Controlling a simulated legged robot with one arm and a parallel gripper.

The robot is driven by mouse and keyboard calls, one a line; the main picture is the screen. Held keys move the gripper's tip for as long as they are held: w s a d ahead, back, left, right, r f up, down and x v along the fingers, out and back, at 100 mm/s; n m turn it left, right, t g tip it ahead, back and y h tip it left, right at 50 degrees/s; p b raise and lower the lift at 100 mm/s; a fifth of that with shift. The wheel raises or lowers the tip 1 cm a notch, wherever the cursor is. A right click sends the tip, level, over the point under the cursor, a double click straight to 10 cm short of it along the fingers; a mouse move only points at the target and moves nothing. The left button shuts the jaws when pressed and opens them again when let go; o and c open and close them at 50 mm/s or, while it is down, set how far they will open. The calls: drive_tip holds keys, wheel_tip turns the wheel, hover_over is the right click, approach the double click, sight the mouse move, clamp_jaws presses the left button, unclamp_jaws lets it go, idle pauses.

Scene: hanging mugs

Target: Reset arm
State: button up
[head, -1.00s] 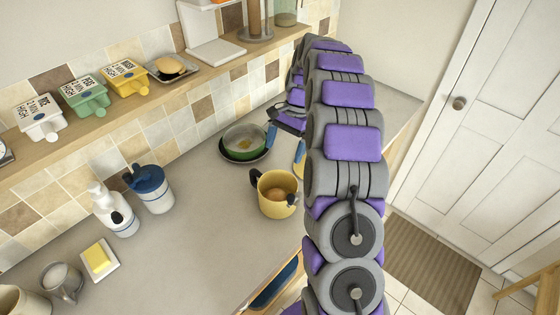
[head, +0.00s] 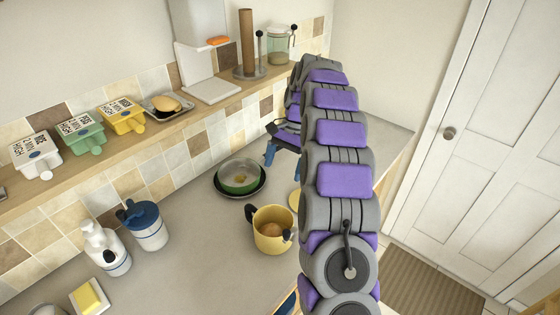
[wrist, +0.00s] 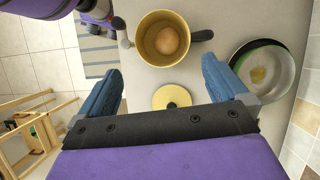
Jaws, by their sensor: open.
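My gripper (wrist: 161,70) is open and empty in the wrist view, its two blue fingers wide apart. In the head view its blue fingertips (head: 270,153) show left of my arm, over the back of the counter. The wrist view looks down on a yellow pot (wrist: 166,38) with a round brown item inside. A round yellow lid (wrist: 172,97) lies between and below the fingers. The pot also stands on the counter in the head view (head: 269,236), apart from the gripper. My arm hides part of the counter and most of the lid there.
A blue-lidded jar (head: 148,227), a soap bottle (head: 103,248) and a butter dish (head: 91,298) stand at left. The shelf (head: 130,137) holds several small containers. A door (head: 480,130) is at right.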

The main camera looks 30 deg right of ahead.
drive_tip(key=s+a+r+n+h+b, duration=0.1)
drive_tip(key=s+a+r+n+b, duration=0.15)
drive_tip(key=s+a, duration=0.5)
drive_tip(key=s+a+r+n+h+b, duration=0.1)
drive_tip(key=s+a+r+n, duration=0.1)
drive_tip(key=s+a+n, duration=0.35)
drive_tip(key=s+a+f+n+h+b, duration=0.1)
drive_tip(key=s+f, duration=0.3)
drive_tip(key=s, duration=0.9)
drive_tip(key=s+a+f+n+h+b, duration=0.1)
drive_tip(key=s+a+f+n, duration=0.1)
drive_tip(key=s, duration=1)
wheel_tip(320, 180, down, 2)
drive_tip(key=shift+s+a+f+n+b, duration=0.1)
drive_tip(key=shift+s+a+n+b, duration=0.3)
drive_tip(key=shift+n, duration=0.3)
drive_tip(key=shift+d, duration=0.1)
